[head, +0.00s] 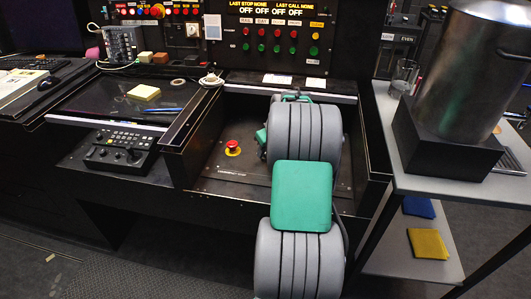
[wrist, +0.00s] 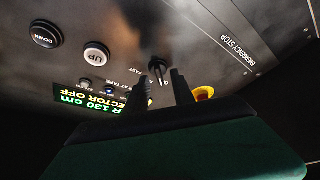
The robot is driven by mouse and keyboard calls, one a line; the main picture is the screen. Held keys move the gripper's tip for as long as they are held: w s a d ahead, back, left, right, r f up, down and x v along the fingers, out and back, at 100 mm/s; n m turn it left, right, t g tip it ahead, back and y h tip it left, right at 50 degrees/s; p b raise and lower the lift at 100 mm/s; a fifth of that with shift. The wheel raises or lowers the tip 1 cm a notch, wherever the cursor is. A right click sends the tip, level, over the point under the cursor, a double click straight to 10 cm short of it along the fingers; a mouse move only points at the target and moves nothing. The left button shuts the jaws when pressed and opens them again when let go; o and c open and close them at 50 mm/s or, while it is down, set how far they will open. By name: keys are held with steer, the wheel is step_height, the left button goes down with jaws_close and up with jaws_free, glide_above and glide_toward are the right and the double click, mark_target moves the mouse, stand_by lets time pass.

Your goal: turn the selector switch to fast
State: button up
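In the wrist view the selector switch (wrist: 158,66) is a small black knob with a pale mark, on a dark panel beside the label FAST. My gripper (wrist: 164,80) points at it with its two dark fingers apart, one to each side of the knob in the picture. I cannot tell whether the fingers touch it. The display (wrist: 92,101) to the left shows green and yellow text, partly cut off, reading "R 130 cm" and "ECTOR OFF".
The DOWN button (wrist: 45,36) and UP button (wrist: 95,54) are left of the switch. A red emergency stop button (wrist: 203,93) is close on the right; it also shows in the head view (head: 232,147). A steel pot (head: 472,65) stands on the side table at right.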

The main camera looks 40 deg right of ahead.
steer(key=shift+w+f, duration=0.1)
steer(key=shift+f, duration=0.15)
steer(key=shift+c, duration=0.3)
jaws_close()
